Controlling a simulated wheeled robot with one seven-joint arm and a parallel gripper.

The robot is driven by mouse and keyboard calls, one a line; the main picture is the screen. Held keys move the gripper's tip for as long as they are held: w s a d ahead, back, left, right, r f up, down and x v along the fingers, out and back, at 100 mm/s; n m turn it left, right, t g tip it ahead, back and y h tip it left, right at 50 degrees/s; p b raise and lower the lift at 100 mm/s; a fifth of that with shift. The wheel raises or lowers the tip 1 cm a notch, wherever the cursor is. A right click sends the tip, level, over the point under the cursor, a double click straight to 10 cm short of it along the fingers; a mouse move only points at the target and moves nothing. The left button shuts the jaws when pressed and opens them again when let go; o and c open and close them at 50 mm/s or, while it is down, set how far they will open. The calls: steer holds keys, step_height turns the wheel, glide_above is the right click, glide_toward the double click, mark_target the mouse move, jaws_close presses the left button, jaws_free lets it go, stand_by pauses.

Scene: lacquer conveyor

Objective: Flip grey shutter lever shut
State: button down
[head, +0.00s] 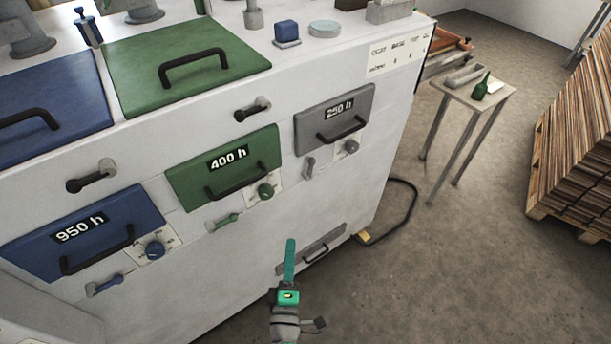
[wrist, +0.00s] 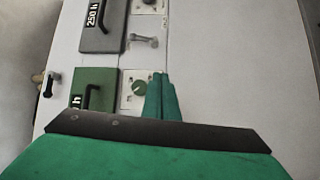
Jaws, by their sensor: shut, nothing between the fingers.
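The grey shutter lever (head: 309,167) is a short handle on the white machine front, below the grey "250 h" drawer (head: 334,117) and left of a grey knob (head: 351,146). It stands roughly upright in the head view. In the turned wrist view the lever (wrist: 143,41) lies roughly crosswise, beyond the fingertips. My gripper (head: 291,242) has teal fingers, shut and empty, low in the head view and below the lever. In the wrist view the gripper (wrist: 160,78) is close to the green knob (wrist: 139,88) in the picture. It appears apart from the lever.
The green lever (head: 224,221) and blue lever (head: 104,286) lie sideways below the green "400 h" drawer (head: 222,168) and blue "950 h" drawer (head: 80,232). Black drawer handles stick out. A small table (head: 455,91) and stacked boards (head: 580,150) stand right; floor between is mostly clear.

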steer(key=w+r+n+t, duration=0.1)
steer(key=w+r+n, duration=0.2)
steer(key=w+r, duration=0.2)
steer(key=shift+w+n+t+h, duration=0.3)
steer(key=shift+w+h, duration=0.1)
steer(key=shift+w, duration=0.65)
steer(key=shift+r, duration=0.1)
glide_toward(305, 175)
steer(key=w+a+r, duration=0.2)
steer(key=w+r, duration=0.2)
steer(key=r, duration=0.1)
steer(key=shift+w+d+r, duration=0.3)
steer(key=shift+w+d, duration=0.2)
steer(key=shift+d, duration=0.2)
steer(key=shift+w+d+r, duration=0.25)
steer(key=shift+w+d, duration=0.25)
steer(key=shift+d, duration=0.25)
steer(key=shift+w, duration=0.1)
